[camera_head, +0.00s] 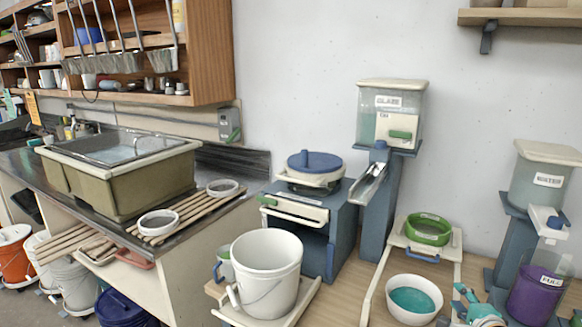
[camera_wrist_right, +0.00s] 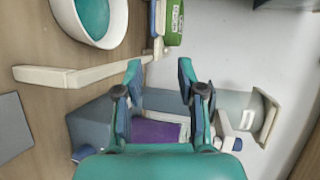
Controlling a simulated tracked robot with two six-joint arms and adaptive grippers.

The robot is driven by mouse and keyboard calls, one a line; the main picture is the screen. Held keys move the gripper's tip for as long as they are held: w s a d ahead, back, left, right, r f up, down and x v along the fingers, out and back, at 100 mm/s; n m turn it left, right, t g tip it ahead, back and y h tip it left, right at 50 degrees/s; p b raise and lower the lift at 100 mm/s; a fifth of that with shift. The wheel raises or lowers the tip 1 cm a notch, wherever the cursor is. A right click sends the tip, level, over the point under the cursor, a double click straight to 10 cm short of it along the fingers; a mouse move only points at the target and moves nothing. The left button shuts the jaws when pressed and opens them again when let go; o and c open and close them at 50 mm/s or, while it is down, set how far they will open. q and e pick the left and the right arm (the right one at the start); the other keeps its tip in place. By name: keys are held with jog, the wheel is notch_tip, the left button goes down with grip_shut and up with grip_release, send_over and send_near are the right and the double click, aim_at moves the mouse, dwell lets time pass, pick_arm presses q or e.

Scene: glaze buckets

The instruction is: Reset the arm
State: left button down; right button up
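My right gripper (camera_head: 474,303) shows at the lower right of the head view, teal, beside the white bowl of teal glaze (camera_head: 412,300). In the right wrist view the gripper (camera_wrist_right: 159,68) has its two fingers spread apart with nothing between them. Behind and below the fingers lies the purple container (camera_wrist_right: 155,132), partly hidden by the gripper. The same purple container (camera_head: 535,296) stands right of the gripper in the head view. My left gripper is in neither view.
A white bucket (camera_head: 267,268) stands on a low stand left of the bowl. A green ring-shaped dish (camera_head: 428,229) sits on a white rack behind the bowl. A glaze tank (camera_head: 391,112) and a water tank (camera_head: 541,182) stand on blue-grey supports.

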jog(key=s+a+f+n+g+y, duration=0.2)
jog(key=s+a+f+n+g, duration=0.3)
jog(key=a+f, duration=0.5)
jog(key=s+a+f+n+g+y, duration=0.2)
jog(key=s+a+f+n, duration=0.2)
jog(key=s+a+f, duration=0.6)
jog(key=s+a+f+n+g+y, duration=0.1)
jog(key=s+a+f+n+g, duration=0.35)
jog(key=s, duration=0.45)
jog(key=s+a+f+n+g, duration=0.3)
jog(key=s+a+f, duration=0.25)
jog(key=s, duration=0.25)
notch_tip(320, 180, down, 6)
jog(key=s+b, duration=0.1)
jog(key=b, duration=0.5)
jog(key=shift+s+d+n+y, duration=0.2)
jog(key=shift+s+n+y, duration=0.1)
jog(key=shift+n, duration=0.15)
